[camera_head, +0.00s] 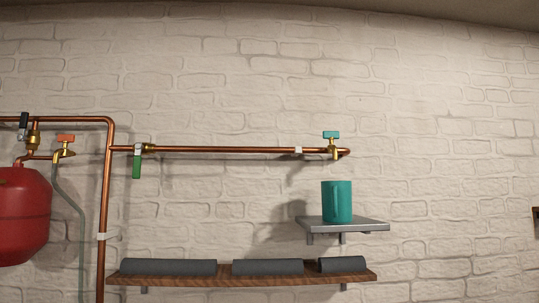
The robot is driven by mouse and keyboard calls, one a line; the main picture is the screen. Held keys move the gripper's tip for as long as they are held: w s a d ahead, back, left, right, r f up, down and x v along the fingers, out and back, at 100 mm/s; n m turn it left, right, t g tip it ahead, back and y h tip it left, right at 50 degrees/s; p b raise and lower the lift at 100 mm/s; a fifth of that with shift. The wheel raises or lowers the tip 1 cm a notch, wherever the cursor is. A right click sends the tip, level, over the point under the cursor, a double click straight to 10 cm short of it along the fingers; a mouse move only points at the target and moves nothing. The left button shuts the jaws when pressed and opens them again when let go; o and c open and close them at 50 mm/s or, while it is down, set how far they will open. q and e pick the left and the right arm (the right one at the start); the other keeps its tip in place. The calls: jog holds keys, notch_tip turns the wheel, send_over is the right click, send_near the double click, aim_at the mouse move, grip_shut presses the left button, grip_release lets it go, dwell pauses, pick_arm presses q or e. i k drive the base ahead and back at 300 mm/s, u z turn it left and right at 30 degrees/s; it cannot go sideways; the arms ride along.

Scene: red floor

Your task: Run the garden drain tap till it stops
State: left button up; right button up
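Two small brass taps show on copper pipework on the wall; I cannot tell from labels which is the garden drain tap. One tap with a teal handle (331,135) sits near the pipe's right end, above a teal mug (337,202) that stands upright on a small grey shelf (370,226). The other tap, with an orange handle (65,138), is at the left, with a grey hose (72,205) running down from it. A valve with a green lever (137,166) pointing down sits on the horizontal pipe. No water flow is visible. Neither gripper is in view.
A red tank (22,215) hangs at the far left below a black-handled valve (23,121). A wooden shelf (240,281) below carries dark grey rolls (168,267). A vertical copper pipe (104,200) runs beside its left end. The wall at right is mostly bare.

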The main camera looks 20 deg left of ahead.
aim_at(331, 136)
jog(key=u, duration=1.5)
jog(key=k, duration=1.05)
jog(key=z, duration=1.15)
jog(key=i, duration=0.5)
jog(key=z, duration=0.1)
